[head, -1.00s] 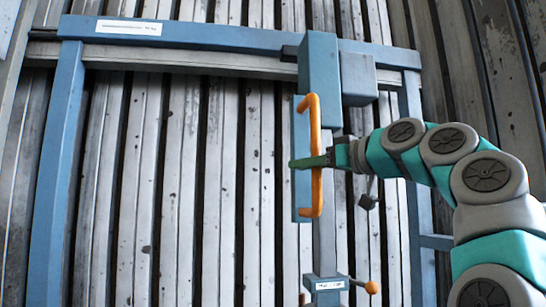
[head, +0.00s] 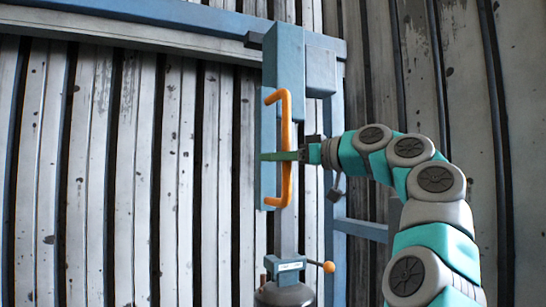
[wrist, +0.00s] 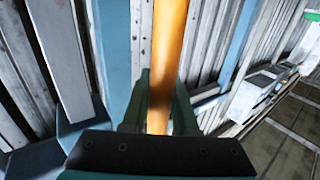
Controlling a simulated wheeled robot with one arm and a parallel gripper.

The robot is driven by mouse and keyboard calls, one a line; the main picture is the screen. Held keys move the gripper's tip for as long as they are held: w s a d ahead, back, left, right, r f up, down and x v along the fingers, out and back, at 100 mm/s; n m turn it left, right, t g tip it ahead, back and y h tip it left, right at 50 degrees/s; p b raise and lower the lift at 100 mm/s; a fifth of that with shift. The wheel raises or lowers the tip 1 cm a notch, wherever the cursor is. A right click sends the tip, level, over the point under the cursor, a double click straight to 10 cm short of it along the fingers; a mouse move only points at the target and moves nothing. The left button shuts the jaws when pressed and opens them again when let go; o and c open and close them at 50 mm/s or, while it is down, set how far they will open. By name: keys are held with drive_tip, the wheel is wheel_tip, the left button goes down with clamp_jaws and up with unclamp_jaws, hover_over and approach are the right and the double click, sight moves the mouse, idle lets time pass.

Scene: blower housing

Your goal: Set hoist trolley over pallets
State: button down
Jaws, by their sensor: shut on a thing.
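The hoist trolley (head: 284,55) is a blue block on the blue overhead beam (head: 150,18), near the beam's right end. An orange handle (head: 285,110) stands upright on a blue plate (head: 267,185) below the trolley. My gripper (head: 280,156) is shut on the orange handle at about mid-height. In the wrist view the orange handle (wrist: 167,60) runs up between my gripper's fingers (wrist: 158,105). A post hangs below the trolley to a small blue clamp (head: 286,264) with an orange knob, above a dark rounded object (head: 285,294). No pallets can be made out.
A blue upright (head: 334,190) and a crossbar (head: 362,230) stand right of the trolley. A corrugated metal wall (head: 120,170) fills the background. The beam is clear to the left. A pale bench-like object (wrist: 255,95) is at right in the wrist view.

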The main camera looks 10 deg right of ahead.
drive_tip(key=shift+d+r, duration=0.1)
drive_tip(key=shift+d, duration=0.05)
drive_tip(key=c, duration=0.7)
unclamp_jaws()
drive_tip(key=shift+w, duration=0.15)
drive_tip(key=shift+d, duration=0.1)
drive_tip(key=v, duration=0.7)
drive_tip(key=shift+s+d+b, duration=0.2)
drive_tip(key=shift+s+b, duration=0.1)
drive_tip(key=shift+b, duration=0.05)
